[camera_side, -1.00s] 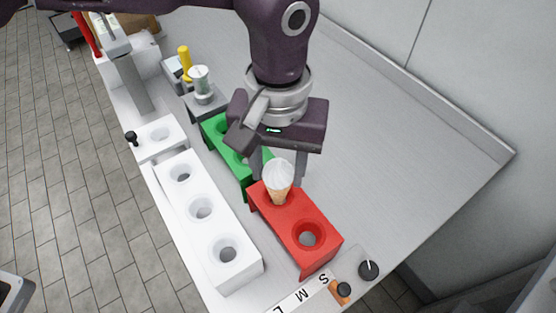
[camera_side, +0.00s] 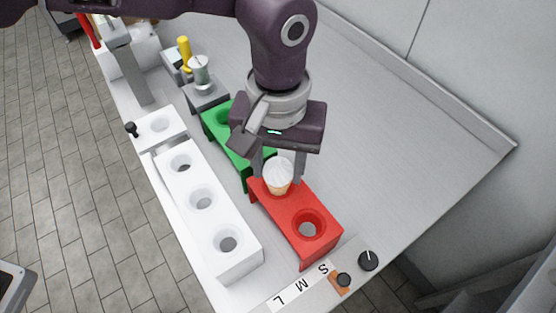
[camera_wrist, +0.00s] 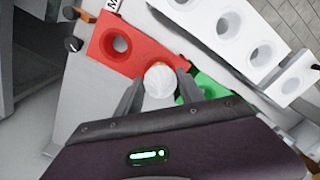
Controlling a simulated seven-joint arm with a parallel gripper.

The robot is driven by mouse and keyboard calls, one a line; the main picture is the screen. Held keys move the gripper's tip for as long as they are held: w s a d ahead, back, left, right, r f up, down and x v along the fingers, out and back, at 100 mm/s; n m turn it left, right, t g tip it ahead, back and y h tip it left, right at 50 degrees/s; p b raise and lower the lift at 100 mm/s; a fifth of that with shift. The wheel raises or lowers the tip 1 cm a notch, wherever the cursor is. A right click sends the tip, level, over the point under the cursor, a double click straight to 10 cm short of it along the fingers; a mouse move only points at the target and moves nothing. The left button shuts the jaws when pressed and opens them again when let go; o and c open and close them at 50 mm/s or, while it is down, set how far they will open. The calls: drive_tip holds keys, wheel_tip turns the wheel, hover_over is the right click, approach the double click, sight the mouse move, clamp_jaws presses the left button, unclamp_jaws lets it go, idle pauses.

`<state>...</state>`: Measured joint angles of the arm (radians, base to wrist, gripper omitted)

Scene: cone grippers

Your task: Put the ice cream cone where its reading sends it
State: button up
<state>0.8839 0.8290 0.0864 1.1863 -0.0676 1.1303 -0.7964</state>
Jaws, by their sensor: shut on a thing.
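The ice cream cone (camera_side: 278,174), with white swirled ice cream on a tan cone, is upright at the back hole of the red two-hole holder (camera_side: 322,253). Its lower part is down in the hole, hidden by the rim. My gripper (camera_side: 279,180) is shut on the cone from both sides. In the wrist view the white top of the cone (camera_wrist: 159,84) sits between my fingers (camera_wrist: 159,92), over the red holder (camera_wrist: 138,65). The front red hole is empty. A label strip (camera_side: 300,287) reads S, M, L, with an orange mark beside S.
The green holder (camera_side: 240,171) stands just behind the red one, partly under my gripper. The white three-hole holder (camera_side: 238,262) is at the left, its holes empty. A small white one-hole stand (camera_side: 177,148) is behind it. The counter at the right is clear.

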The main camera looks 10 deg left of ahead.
drive_tip(key=o, duration=1.1)
drive_tip(key=shift+c, duration=0.2)
wheel_tip(320, 180, up, 7)
drive_tip(key=shift+f, duration=0.2)
drive_tip(key=shift+r, duration=0.25)
